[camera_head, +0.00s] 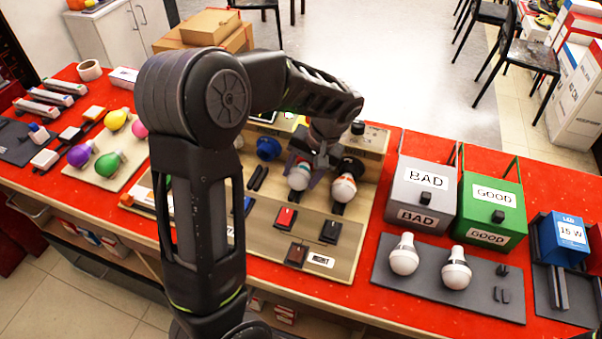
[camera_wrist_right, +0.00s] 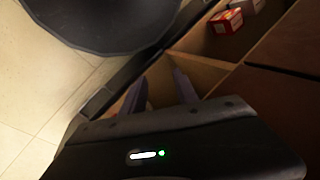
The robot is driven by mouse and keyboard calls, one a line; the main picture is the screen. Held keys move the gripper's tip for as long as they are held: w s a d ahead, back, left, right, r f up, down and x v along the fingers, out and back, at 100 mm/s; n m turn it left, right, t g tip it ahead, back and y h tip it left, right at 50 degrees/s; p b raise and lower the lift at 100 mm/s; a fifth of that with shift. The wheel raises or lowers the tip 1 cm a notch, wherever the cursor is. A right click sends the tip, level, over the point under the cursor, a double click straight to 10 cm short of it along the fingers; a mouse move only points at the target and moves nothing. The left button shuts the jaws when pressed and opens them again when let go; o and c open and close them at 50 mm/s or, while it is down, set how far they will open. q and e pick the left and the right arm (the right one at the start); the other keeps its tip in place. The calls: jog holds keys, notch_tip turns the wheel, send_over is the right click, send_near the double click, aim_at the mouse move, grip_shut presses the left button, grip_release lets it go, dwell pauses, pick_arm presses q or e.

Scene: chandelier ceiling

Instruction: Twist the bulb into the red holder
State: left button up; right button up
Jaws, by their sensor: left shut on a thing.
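My left gripper (camera_head: 312,163) comes down over the wooden test board (camera_head: 262,216) in the head view. It is shut on a white bulb (camera_head: 299,179), whose head points toward the front of the table. Red shows close around this bulb's base, but the gripper hides the join, so I cannot tell whether it sits in the red holder. A second white bulb (camera_head: 344,188) with an orange-red band is just right of the gripper. A blue round holder (camera_head: 268,148) is to the left. My right gripper (camera_wrist_right: 160,95) is open and empty, low beside wooden shelving.
A grey BAD box (camera_head: 421,197) and a green GOOD box (camera_head: 493,211) stand to the right. Two white bulbs (camera_head: 404,256) (camera_head: 456,270) sit on a dark tray in front. Coloured bulbs (camera_head: 110,164) lie at left. My left arm blocks part of the board.

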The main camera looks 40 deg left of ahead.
pick_arm(q)
jog(key=shift+d+f+y, duration=0.1)
jog(key=shift+y, duration=0.5)
dwell(0.3)
jog(key=o, duration=1.4)
jog(key=shift+b+v, duration=0.55)
jog(key=shift+v, duration=3.35)
jog(key=shift+w, duration=0.1)
